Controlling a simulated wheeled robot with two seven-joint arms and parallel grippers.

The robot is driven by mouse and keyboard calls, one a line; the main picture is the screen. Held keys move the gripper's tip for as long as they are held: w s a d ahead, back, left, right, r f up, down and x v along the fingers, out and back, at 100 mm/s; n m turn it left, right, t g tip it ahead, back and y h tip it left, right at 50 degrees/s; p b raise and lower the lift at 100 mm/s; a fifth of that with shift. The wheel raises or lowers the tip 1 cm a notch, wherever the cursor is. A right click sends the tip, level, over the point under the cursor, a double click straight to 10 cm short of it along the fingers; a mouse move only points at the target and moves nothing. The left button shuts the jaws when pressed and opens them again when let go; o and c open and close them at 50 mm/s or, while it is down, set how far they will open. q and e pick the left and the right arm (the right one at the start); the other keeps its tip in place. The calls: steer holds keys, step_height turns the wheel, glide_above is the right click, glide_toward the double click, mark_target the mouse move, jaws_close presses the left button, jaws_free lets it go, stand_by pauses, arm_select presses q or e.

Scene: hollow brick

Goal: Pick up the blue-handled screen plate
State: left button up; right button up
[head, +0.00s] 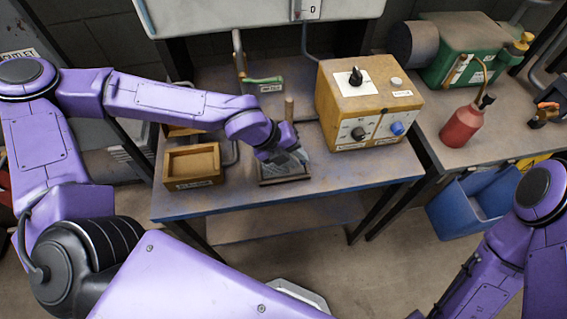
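My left arm reaches across the bench, and my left gripper (299,156) points down over a shallow dark tray (284,181) near the bench's front edge. The gripper and wrist cover much of the tray, and I cannot tell whether the fingers are open or shut or touch anything. I cannot make out a blue-handled screen plate; it may be hidden behind the gripper. A green-handled piece (264,81) is at the back of the bench, by a small label. My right gripper is out of view; only part of that arm shows at the lower right.
A wooden box (192,165) stands left of the tray. A yellow control box (368,104) with knobs stands to the right. A red bottle (462,128) and green machine (463,52) are on the right bench, with a blue bin (462,212) below. The bench's front strip is clear.

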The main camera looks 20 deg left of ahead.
arm_select(q)
steer(key=shift+x, duration=1.15)
steer(key=shift+r, duration=0.1)
jaws_close()
steer(key=shift+r, duration=0.1)
